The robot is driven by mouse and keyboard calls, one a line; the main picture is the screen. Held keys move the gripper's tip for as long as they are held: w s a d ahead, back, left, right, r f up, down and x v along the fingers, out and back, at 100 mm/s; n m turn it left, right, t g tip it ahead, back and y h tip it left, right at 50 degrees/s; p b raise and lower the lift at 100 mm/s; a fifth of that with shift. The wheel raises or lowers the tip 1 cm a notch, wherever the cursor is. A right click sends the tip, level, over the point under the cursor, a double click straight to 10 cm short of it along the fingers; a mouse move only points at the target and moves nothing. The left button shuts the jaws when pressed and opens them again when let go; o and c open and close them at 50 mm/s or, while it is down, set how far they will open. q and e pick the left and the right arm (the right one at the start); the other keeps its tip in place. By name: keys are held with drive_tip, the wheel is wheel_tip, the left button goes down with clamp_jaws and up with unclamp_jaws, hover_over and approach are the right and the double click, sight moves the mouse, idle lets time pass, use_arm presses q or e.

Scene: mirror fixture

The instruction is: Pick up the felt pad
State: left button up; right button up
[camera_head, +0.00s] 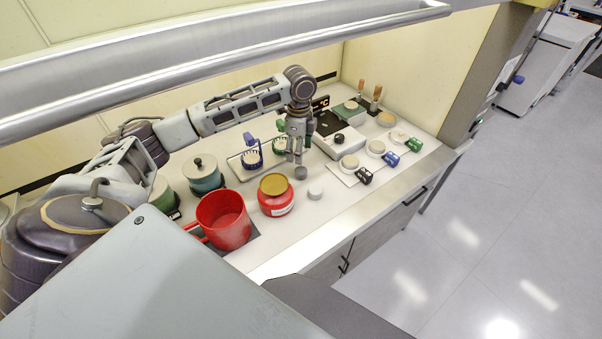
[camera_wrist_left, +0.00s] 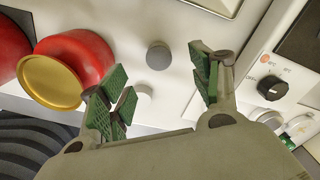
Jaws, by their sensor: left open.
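A small dark grey round disc, which looks like the felt pad (camera_head: 301,173), lies flat on the white bench in front of my left gripper (camera_head: 294,159). In the left wrist view the grey pad (camera_wrist_left: 159,56) shows between and just beyond the spread fingertips of my left gripper (camera_wrist_left: 157,62), touching neither. The left gripper is open and empty, pointing down at the bench. A white short cylinder (camera_head: 315,190) stands close to the pad; it also shows in the wrist view (camera_wrist_left: 143,97), partly hidden by a finger. My right gripper is not in view.
A device with a black knob (camera_head: 339,139) stands to the right, near several round dishes (camera_head: 376,147). The bench's front edge is clear.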

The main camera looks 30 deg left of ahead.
sight(300, 170)
use_arm(q)
drive_tip(key=shift+f, duration=1.9)
drive_tip(key=shift+s+d+f+p, duration=0.15)
drive_tip(key=shift+f+p, duration=0.35)
drive_tip(key=shift+f, duration=2.1)
drive_tip(key=c, duration=0.8)
